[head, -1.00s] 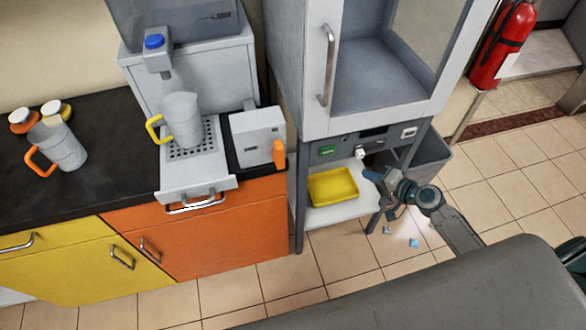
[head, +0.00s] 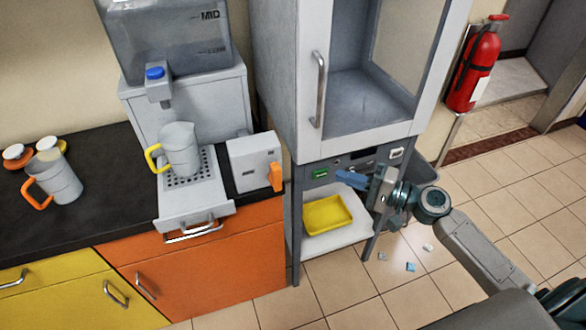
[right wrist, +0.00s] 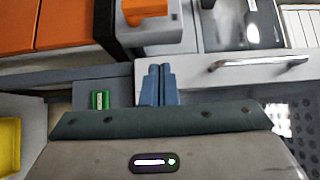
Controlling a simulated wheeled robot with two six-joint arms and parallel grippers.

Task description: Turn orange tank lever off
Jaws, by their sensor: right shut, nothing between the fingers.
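An orange lever (head: 276,176) sits on the right end of the front of a pale grey box (head: 255,163) on the counter. It hangs downward in the head view. The lever also shows at the top of the right wrist view (right wrist: 145,8), on the grey box. My right gripper (head: 345,179) is in front of the cabinet's control panel, to the right of the lever and apart from it. Its blue fingers (right wrist: 158,85) are together with nothing between them. My left gripper is not in view.
A tall grey cabinet (head: 275,75) stands right of the counter, with a yellow tray (head: 328,215) on its low shelf. A clear jug (head: 180,150) stands on the drip tray under a blue-topped tap (head: 155,73). Tiled floor (head: 345,290) in front is mostly clear.

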